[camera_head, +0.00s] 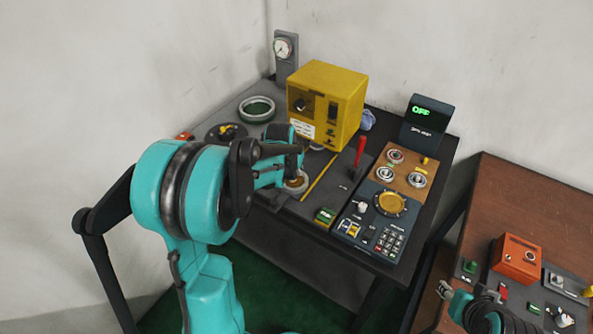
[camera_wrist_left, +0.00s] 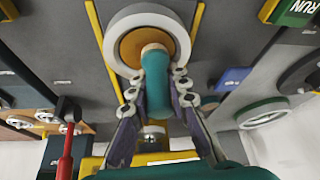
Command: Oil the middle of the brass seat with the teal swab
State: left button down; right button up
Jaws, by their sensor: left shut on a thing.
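The brass seat (camera_wrist_left: 132,40) is a brass-brown disc inside a pale ring; it also shows beside my left gripper in the head view (camera_head: 296,184). My left gripper (camera_wrist_left: 157,98) is shut on the teal swab (camera_wrist_left: 156,80). The swab's tan tip (camera_wrist_left: 153,49) lies over the middle of the seat in the left wrist view; I cannot tell whether it touches. In the head view my left gripper (camera_head: 292,166) is above the seat, and the swab is not clear there. My right gripper (camera_head: 445,290) is at the lower right, small, its jaws unclear.
A yellow box (camera_head: 326,103) stands behind the seat. A red-handled lever (camera_head: 360,150) and a yellow strip (camera_head: 319,177) lie to the right. A wooden plate with bearing rings (camera_head: 405,170) and a keypad panel (camera_head: 385,240) are further right. A green-filled ring (camera_head: 257,109) sits at the back left.

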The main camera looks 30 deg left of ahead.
pick_arm(q)
jog(key=shift+d, duration=0.35)
jog(key=shift+r+p, duration=2.4)
jog(key=shift+r, duration=0.65)
notch_tip(320, 180, up, 3)
jog(key=shift+f+p, duration=0.1)
jog(key=shift+p, duration=1.05)
